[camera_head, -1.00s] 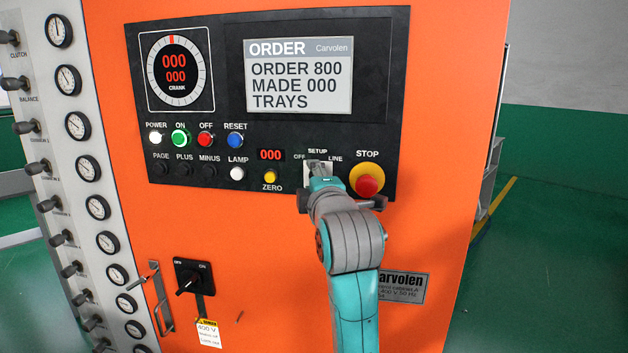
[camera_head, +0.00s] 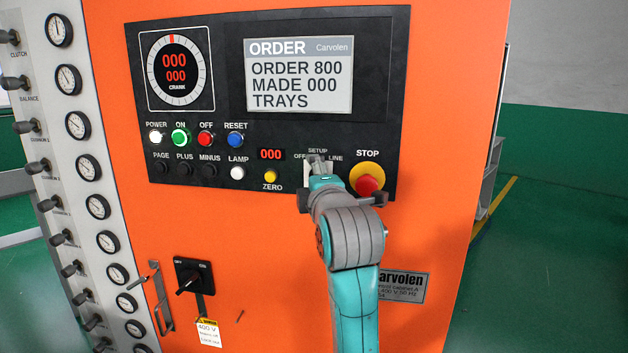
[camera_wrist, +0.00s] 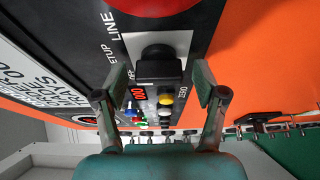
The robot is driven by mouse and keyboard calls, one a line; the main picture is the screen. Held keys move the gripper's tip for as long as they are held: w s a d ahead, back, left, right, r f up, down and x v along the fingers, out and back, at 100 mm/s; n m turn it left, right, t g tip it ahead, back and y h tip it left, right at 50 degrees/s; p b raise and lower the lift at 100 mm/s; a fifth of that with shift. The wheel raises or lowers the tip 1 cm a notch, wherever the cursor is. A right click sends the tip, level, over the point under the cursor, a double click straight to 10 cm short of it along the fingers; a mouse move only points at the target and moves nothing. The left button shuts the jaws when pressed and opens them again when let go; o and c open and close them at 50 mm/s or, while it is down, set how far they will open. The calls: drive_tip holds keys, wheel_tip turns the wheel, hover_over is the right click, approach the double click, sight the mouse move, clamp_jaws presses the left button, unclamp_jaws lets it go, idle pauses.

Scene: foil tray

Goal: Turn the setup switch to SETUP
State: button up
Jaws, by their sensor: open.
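The setup switch is a black knob (camera_wrist: 160,62) on a pale plate (camera_wrist: 150,43), with the words OFF, SETUP and LINE printed beside it. The wrist view shows it close up. My gripper (camera_wrist: 158,92) is open, its two fingers spread one on each side of the knob. Whether they touch it, I cannot tell. In the head view my gripper (camera_head: 318,168) is at the switch below the SETUP label (camera_head: 317,151) and covers most of it. Which mark the knob points at is not clear.
The red STOP button (camera_head: 367,186) is close to the right of my gripper. The yellow ZERO button (camera_head: 271,176) and white LAMP button (camera_head: 237,173) are to the left. The order screen (camera_head: 298,75) is above. A separate OFF/ON rotary switch (camera_head: 188,283) sits lower left.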

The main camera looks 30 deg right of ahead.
drive_tip(key=v, duration=0.7)
drive_tip(key=shift+s, duration=0.25)
idle(0.3)
drive_tip(key=s+a+f+m+y, duration=0.1)
drive_tip(key=s+a+f+m, duration=0.1)
drive_tip(key=f, duration=1.1)
drive_tip(key=s+a+f+m+y, duration=0.1)
drive_tip(key=s+a+f+m, duration=0.15)
drive_tip(key=f, duration=0.95)
drive_tip(key=s+a+f+m+g+y, duration=0.1)
drive_tip(key=s+a+f+m+y, duration=0.15)
drive_tip(key=s+f, duration=1.1)
drive_tip(key=s+a+f+m, duration=0.1)
drive_tip(key=s+m, duration=0.3)
drive_tip(key=s, duration=0.9)
drive_tip(key=s+a+f+m+g, duration=0.1)
drive_tip(key=s+f+m, duration=0.2)
drive_tip(key=s, duration=1)
drive_tip(key=shift+s+f+m+y, duration=0.2)
drive_tip(key=shift+s+m+y, duration=0.1)
drive_tip(key=shift+m+y, duration=0.1)
